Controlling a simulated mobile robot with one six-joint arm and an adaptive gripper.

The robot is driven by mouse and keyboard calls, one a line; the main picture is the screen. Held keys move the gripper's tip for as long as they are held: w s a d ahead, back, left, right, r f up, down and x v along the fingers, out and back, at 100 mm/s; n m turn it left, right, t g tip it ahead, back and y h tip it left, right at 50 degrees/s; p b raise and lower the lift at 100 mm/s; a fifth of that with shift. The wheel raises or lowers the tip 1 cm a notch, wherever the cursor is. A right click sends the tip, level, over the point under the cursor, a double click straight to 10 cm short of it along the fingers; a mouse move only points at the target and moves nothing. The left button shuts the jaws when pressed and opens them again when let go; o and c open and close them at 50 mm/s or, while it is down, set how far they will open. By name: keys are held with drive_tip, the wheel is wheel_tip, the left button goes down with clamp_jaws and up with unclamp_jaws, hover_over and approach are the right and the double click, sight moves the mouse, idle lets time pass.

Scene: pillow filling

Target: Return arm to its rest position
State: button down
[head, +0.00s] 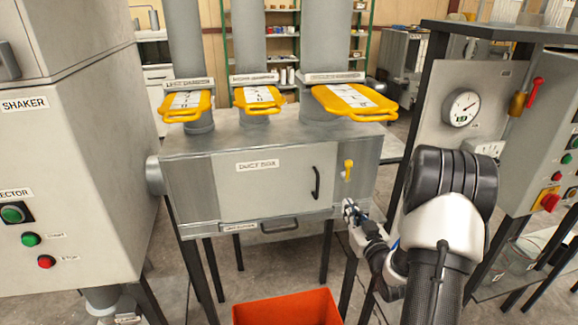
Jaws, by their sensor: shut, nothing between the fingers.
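My arm reaches in from the lower right, its white and black links bent at a large dark joint. My gripper (350,211) is small in the head view, at the right front edge of the grey dust box (205,185). It is shut with nothing held. It is close to the box's lower right corner, below the yellow lever (348,170); I cannot tell whether it touches the box. The box door, with its dark handle (316,182), looks shut. The drawer (240,231) below it also looks shut.
An orange bin (288,308) stands on the floor in front of the box. A grey shaker cabinet (75,150) with buttons is at left. A gauge panel (445,140) and a control panel with a red knob (548,200) are close by at right. Yellow-handled slide gates (352,102) top the box.

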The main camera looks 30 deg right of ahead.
drive_tip(key=shift+a+r, duration=0.1)
drive_tip(key=shift+r, duration=0.05)
drive_tip(key=s+a+r+n+g, duration=0.1)
drive_tip(key=s+a+r+g, duration=0.1)
drive_tip(key=a+r+g, duration=0.7)
drive_tip(key=s+a+r+g+y, duration=0.1)
drive_tip(key=s+a+g+y, duration=0.1)
drive_tip(key=s+a, duration=0.9)
drive_tip(key=s+a+r+n+g+y, duration=0.1)
drive_tip(key=s+a+g, duration=0.1)
drive_tip(key=s+a, duration=0.9)
drive_tip(key=s, duration=0.4)
drive_tip(key=shift+s+a+y, duration=0.15)
drive_tip(key=shift+s+y, duration=0.25)
drive_tip(key=shift+w, duration=0.15)
